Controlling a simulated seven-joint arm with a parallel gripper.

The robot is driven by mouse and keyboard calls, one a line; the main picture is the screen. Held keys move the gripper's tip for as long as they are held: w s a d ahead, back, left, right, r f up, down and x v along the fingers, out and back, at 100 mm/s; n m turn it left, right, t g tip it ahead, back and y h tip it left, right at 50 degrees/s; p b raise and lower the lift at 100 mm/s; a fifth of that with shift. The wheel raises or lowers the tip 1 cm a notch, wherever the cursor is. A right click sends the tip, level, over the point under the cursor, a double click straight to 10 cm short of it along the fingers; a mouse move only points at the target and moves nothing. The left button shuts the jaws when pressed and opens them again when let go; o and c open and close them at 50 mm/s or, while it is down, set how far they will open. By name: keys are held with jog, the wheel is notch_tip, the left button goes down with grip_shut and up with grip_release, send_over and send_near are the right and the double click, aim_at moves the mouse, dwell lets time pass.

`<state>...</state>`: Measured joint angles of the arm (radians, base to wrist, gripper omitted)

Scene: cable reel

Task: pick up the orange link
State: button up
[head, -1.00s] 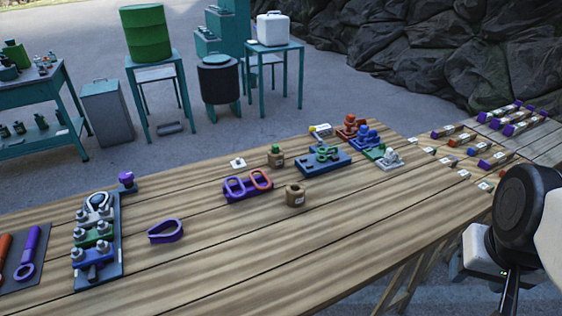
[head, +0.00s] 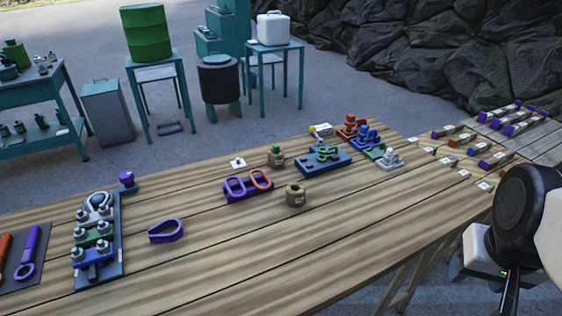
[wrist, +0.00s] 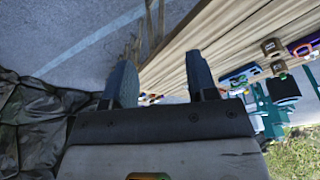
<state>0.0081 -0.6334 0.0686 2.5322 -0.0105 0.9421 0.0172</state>
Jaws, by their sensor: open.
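The orange link (head: 260,178) is an oval ring standing beside a similar purple link (head: 234,186). Both rest in a purple holder (head: 248,195) near the middle of the wooden table in the head view. In the wrist view, a purple piece with some orange (wrist: 304,46) at the right edge may be this holder and link. My gripper (wrist: 160,80) is open and empty, its two fingers apart. It is well away from the orange link. In the head view my arm is at the right edge, and the fingertips cannot be made out.
A tan pot-like block (head: 296,195) stands just right of the holder, and a box with a green top (head: 276,157) behind it. A blue board (head: 323,160) with green parts is farther right. A purple loop (head: 166,231) lies to the left. The table's front right is clear.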

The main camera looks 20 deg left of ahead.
jog(key=shift+c, duration=0.3)
jog(key=shift+c, duration=0.6)
